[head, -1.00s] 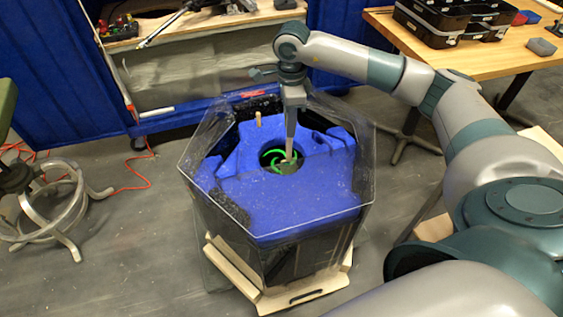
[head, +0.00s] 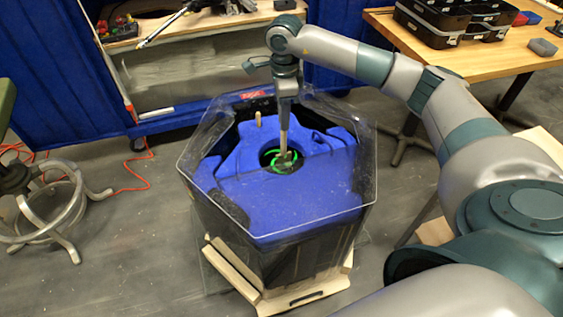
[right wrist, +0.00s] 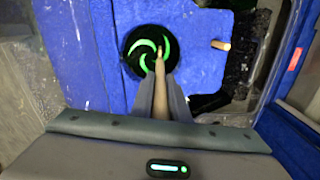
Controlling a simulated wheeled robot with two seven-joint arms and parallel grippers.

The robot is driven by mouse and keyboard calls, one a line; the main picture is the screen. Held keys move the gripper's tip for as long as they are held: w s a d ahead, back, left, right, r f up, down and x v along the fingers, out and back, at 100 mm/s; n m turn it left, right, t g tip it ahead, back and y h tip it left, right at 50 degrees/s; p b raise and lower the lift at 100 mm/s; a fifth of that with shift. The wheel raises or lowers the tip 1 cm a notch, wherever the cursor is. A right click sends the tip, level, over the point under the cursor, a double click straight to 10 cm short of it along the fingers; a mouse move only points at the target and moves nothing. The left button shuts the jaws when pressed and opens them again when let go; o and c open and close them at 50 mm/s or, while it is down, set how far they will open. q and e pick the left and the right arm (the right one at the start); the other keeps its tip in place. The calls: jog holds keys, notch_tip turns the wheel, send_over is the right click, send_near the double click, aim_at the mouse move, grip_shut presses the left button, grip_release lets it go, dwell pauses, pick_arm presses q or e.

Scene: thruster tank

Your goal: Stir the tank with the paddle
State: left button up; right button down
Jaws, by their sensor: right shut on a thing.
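The tank (head: 290,210) is a clear-walled, many-sided vessel with a blue inside and a round dark opening holding green curved swirls (head: 270,157). My right gripper (head: 285,103) is above the tank, shut on the paddle (head: 284,140). The paddle points down, its lower end at the round opening, among the green swirls. In the right wrist view, the tan paddle shaft (right wrist: 160,88) runs between the two grey fingers toward the swirls (right wrist: 151,52). How deep the paddle's end reaches cannot be told. My left gripper is not in view.
A small wooden peg (head: 258,119) stands up at the tank's back left. The clear rim (head: 208,200) rises around the blue part. A wooden table (head: 505,58) with black bins is at the back right, and a stool (head: 45,205) stands at the left.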

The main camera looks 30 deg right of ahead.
jog(key=shift+w, duration=0.1)
dwell(0.3)
jog(key=shift+w+a, duration=0.15)
jog(key=shift+a, duration=0.5)
jog(key=shift+w+a, duration=0.15)
jog(key=shift+a, duration=0.45)
jog(key=shift+s+a, duration=0.9)
jog(key=shift+s, duration=0.05)
